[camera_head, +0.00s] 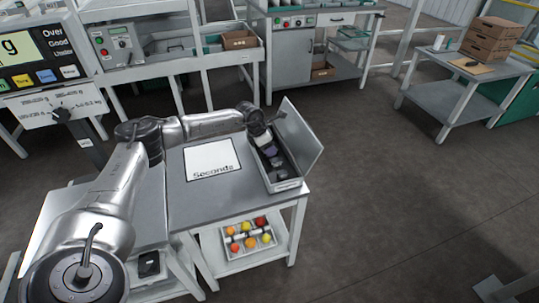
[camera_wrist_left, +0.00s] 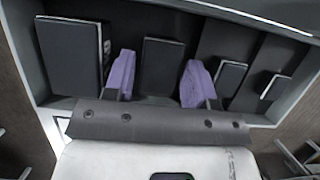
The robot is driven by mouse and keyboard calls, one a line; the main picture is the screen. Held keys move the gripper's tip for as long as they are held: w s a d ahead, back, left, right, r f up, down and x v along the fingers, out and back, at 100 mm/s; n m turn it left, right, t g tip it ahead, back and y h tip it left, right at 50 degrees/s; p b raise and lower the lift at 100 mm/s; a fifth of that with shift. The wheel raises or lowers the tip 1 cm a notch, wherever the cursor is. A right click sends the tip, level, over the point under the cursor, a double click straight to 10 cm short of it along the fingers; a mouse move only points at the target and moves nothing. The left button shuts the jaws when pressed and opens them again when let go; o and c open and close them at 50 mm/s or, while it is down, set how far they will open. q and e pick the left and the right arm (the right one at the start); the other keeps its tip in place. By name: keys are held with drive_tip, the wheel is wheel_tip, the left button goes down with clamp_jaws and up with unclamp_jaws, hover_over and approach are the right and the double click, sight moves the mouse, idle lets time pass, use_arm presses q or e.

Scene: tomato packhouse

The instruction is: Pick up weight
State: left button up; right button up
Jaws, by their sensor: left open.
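Several dark block-shaped weights stand in a row inside an open grey case (camera_head: 287,186) on the right of the grey table. In the left wrist view, a large weight (camera_wrist_left: 68,55) is at the left, a middle-sized weight (camera_wrist_left: 162,65) at the centre, and smaller weights (camera_wrist_left: 228,80) (camera_wrist_left: 273,86) at the right. My left gripper (camera_head: 269,138) is over the back of the case. In the wrist view, its purple fingers (camera_wrist_left: 158,82) are open, one to each side of the middle weight. I cannot tell whether they touch it. My right gripper is not in view.
The case's raised lid (camera_head: 301,138) stands along its right side. A white "Seconds" sheet (camera_head: 212,160) lies left of the case. A tray (camera_head: 250,250) of coloured tomatoes sits on the shelf below. A scale display (camera_head: 40,48) is at the upper left.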

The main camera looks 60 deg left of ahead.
use_arm(q)
drive_tip(key=shift+x, duration=0.8)
drive_tip(key=shift+r, duration=0.15)
clamp_jaws()
